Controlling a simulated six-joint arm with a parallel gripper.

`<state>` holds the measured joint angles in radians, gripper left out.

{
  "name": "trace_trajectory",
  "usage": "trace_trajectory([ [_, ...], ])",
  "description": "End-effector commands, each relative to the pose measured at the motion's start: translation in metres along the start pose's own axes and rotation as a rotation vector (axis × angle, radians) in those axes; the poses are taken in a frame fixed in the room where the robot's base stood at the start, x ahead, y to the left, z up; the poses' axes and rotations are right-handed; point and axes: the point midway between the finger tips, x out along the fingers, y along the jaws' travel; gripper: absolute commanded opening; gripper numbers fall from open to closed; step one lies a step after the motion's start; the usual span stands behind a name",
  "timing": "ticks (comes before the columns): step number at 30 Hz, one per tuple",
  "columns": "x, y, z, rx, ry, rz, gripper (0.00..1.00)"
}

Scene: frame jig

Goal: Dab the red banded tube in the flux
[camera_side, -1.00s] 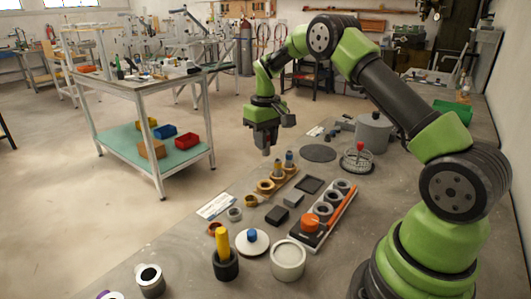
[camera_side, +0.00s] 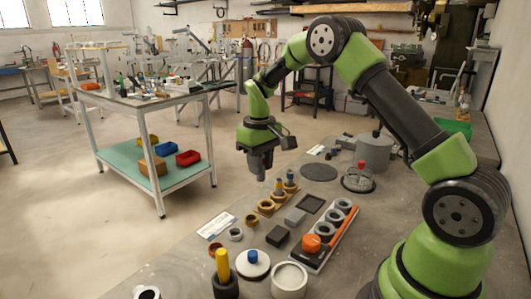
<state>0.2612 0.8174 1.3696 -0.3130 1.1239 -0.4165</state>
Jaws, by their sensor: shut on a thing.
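My gripper (camera_side: 261,171) points down in the air, behind and to the left of the wooden stand. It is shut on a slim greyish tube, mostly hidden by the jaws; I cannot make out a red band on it. The wooden stand (camera_side: 267,209) holds a yellow-banded tube (camera_side: 279,187) and a blue-topped tube (camera_side: 290,178), and its front-left place looks empty. An open white pot (camera_side: 289,284) with pale contents stands at the front of the bench. No label shows which vessel holds the flux.
A black cup (camera_side: 226,289) holds a yellow stick. A white lid (camera_side: 251,266) has a blue knob. A tray (camera_side: 321,258) holds grey rings and an orange part.

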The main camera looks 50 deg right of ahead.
Motion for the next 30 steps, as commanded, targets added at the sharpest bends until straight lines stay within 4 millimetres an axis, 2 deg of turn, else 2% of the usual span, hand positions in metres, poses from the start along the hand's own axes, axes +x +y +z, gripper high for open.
trace_trajectory([
  [1,0.002,-0.015,0.011,-0.041,-0.004,0.0,0.0],
  [3,0.005,-0.033,0.026,-0.093,-0.003,0.001,0.0],
  [9,0.013,-0.075,0.081,-0.228,0.001,-0.001,0.0],
  [13,0.017,-0.092,0.12,-0.305,0.003,-0.003,0.0],
  [18,0.02,-0.102,0.159,-0.373,0.008,-0.005,0.0],
  [23,0.021,-0.105,0.178,-0.403,0.009,-0.006,0.0],
  [30,0.035,-0.105,0.182,-0.408,0.005,-0.005,0.0],
])
